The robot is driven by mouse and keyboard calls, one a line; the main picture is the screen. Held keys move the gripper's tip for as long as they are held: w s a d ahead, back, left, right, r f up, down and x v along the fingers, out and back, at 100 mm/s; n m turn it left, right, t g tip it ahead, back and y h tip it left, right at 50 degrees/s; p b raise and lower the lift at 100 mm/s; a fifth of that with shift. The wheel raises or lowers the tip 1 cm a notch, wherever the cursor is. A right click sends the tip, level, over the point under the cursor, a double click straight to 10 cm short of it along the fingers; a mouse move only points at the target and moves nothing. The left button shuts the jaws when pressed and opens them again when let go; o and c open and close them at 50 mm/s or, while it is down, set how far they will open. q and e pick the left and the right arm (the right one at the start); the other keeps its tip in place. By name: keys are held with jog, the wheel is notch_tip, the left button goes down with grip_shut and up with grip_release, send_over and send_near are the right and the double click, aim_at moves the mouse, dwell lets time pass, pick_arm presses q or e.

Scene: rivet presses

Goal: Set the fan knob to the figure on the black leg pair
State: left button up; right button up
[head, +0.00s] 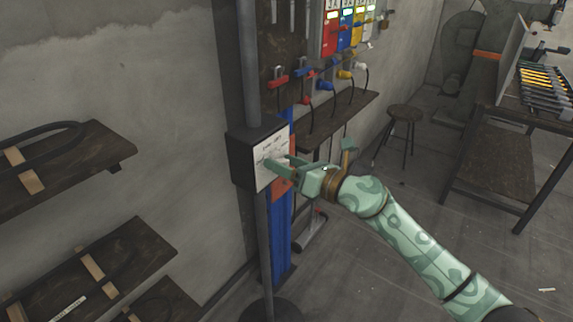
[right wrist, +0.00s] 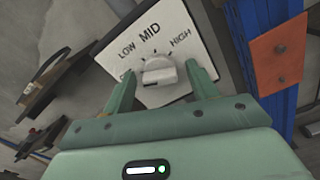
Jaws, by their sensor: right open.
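The fan knob (right wrist: 160,73) is a pale knob on a white plate (right wrist: 185,22) printed LOW, MID and HIGH, with a further label at the left partly hidden by a finger. I cannot tell for sure which mark it points to. In the head view the plate is the face of a dark control box (head: 240,160) on a grey post. My right gripper (head: 279,164) is at this face; in the right wrist view its open fingers (right wrist: 165,80) stand either side of the knob, with no clear grip. My left gripper is not in view. I cannot make out a black leg pair.
Dark shelves (head: 75,165) hang on the left wall. A blue upright (head: 281,235) stands just behind the post. A narrow shelf (head: 335,120) with coloured plugs and cables is beyond. A stool (head: 404,113) and a workbench (head: 500,160) stand right, with open floor before them.

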jog(key=c, duration=1)
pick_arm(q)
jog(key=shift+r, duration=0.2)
pick_arm(e)
jog(key=shift+r+m+p, duration=0.15)
jog(key=shift+m+p, duration=0.45)
jog(key=m+p, duration=0.2)
jog(key=m, duration=0.1)
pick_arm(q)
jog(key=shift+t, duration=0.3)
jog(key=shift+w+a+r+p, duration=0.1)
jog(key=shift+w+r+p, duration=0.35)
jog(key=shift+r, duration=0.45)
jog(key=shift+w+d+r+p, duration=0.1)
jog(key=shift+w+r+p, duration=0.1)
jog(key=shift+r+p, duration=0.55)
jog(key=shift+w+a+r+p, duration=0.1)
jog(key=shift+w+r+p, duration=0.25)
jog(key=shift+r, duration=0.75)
pick_arm(e)
jog(key=shift+m, duration=2.3)
jog(key=shift+f, duration=0.2)
